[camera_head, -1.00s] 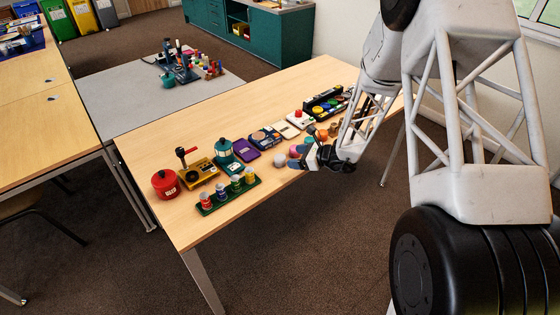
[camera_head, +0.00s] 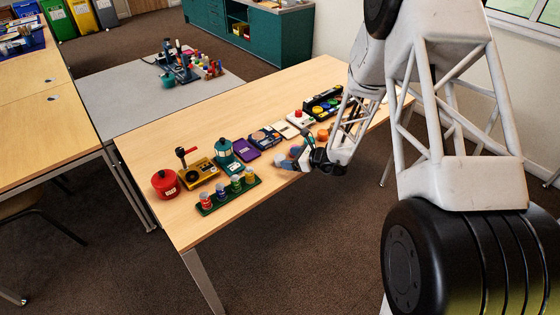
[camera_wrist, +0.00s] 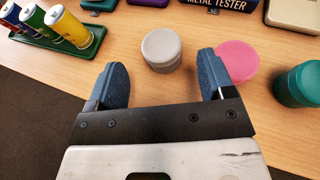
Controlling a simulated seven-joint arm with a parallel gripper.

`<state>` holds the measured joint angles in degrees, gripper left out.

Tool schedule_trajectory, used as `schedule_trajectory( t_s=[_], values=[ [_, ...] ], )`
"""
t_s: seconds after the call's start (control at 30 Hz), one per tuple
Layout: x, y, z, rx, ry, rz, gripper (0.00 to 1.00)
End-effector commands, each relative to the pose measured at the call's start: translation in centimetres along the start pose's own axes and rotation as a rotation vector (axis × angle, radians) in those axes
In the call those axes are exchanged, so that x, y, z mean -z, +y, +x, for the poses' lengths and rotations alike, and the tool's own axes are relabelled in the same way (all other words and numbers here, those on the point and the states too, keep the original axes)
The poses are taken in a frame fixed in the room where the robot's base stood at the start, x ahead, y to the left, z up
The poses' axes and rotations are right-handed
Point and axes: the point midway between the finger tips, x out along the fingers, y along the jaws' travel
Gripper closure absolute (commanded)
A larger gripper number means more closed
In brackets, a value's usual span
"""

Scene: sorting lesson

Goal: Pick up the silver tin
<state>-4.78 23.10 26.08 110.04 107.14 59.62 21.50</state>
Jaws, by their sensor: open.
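The silver tin (camera_wrist: 161,50) is a short grey cylinder standing on the wooden table, seen in the wrist view. My gripper (camera_wrist: 162,78) is open and empty, with one blue-padded finger on each side of the picture's middle. The tin lies just beyond the fingertips, in line with the gap between them, and looks apart from both fingers. In the head view my gripper (camera_head: 292,161) is low over the table's front edge, and I cannot clearly make out the tin there.
A pink disc (camera_wrist: 238,60) lies close by the right finger. A teal cylinder (camera_wrist: 298,84) stands farther right. A green tray (camera_wrist: 60,40) with several small cans is at left. A metal tester (camera_wrist: 222,5) and other boxes line up behind the tin.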

Motion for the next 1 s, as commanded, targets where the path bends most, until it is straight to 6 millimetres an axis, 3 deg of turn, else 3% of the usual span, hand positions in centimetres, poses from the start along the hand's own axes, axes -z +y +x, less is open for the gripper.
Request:
schedule_trajectory(
  t_s=[0.43, 1.0],
  values=[
    [0.0, 0.0, 0.6, -0.001, 0.0, 0.0, 0.25],
    [0.0, -0.1, 5.2, -0.001, 0.0, 0.0, 0.25]
  ],
)
